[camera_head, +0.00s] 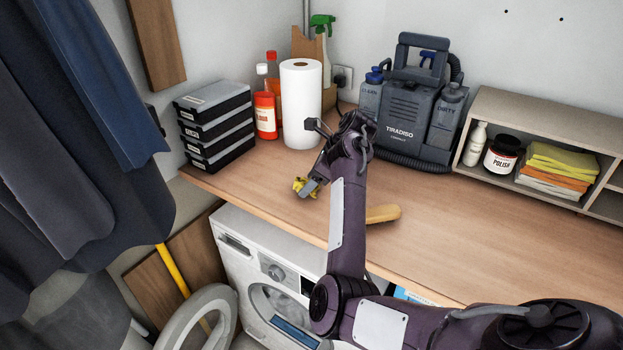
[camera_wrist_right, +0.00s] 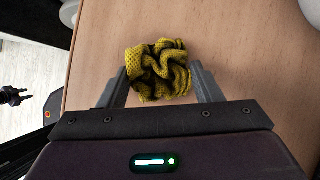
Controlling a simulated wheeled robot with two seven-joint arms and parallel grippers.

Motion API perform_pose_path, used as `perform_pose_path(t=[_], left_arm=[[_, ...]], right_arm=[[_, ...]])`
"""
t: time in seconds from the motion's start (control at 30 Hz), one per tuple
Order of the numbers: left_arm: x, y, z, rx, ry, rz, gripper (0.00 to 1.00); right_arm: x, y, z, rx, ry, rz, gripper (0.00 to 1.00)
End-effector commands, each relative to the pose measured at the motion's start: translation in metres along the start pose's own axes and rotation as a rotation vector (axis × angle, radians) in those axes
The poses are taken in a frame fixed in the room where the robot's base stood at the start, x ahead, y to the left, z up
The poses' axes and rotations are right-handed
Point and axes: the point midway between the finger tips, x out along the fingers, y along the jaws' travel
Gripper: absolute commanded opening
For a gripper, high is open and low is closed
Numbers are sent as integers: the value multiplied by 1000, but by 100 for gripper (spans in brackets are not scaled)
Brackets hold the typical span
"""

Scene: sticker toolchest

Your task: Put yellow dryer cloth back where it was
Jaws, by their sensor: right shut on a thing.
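The yellow dryer cloth (camera_head: 300,184) is crumpled near the front left part of the wooden counter. My right gripper (camera_head: 312,187) is shut on it and partly hides it. In the right wrist view the cloth (camera_wrist_right: 157,70) is a bunched, black-shaded wad between the two grey fingers. I cannot tell whether it touches the counter. A stack of folded cloths (camera_head: 555,165), yellow on top with orange and pale ones below, lies in the shelf unit (camera_head: 545,108) at the right.
On the counter (camera_head: 450,235) stand black cases (camera_head: 215,125), a paper towel roll (camera_head: 301,105), a red bottle (camera_head: 265,115) and a grey cleaning machine (camera_head: 405,110). A polish jar (camera_head: 502,155) stands beside the folded cloths. The counter's right front is clear. A washing machine (camera_head: 262,275) is below.

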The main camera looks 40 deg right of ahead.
Motion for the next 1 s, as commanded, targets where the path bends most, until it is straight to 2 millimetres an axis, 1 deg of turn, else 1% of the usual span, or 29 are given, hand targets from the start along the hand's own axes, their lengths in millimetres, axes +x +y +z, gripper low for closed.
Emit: perform_pose_path(t=[0.17, 0.2, 0.37, 0.63, 0.73, 0.87, 1.0], left_arm=[[0, 0, 0, 0, 0, 0, 36], [0, 0, 0, 0, 0, 0, 36], [0, 0, 0, 0, 0, 0, 36], [0, 0, 0, 0, 0, 0, 36], [2, 0, 1, 0, 0, 0, 36], [9, 0, 2, 0, -1, 0, 36], [18, 0, 2, 0, -1, 0, 36]], right_arm=[[2, 0, -1, 0, 0, -1, 40], [2, 0, -1, 0, 0, -1, 60], [2, 0, -1, 0, 0, -1, 80], [1, 0, -1, 0, 0, -1, 80], [-3, -1, -1, -1, 0, -4, 80], [-20, -1, -2, -1, -1, -6, 80], [-47, -2, -3, -1, -1, -8, 80]])
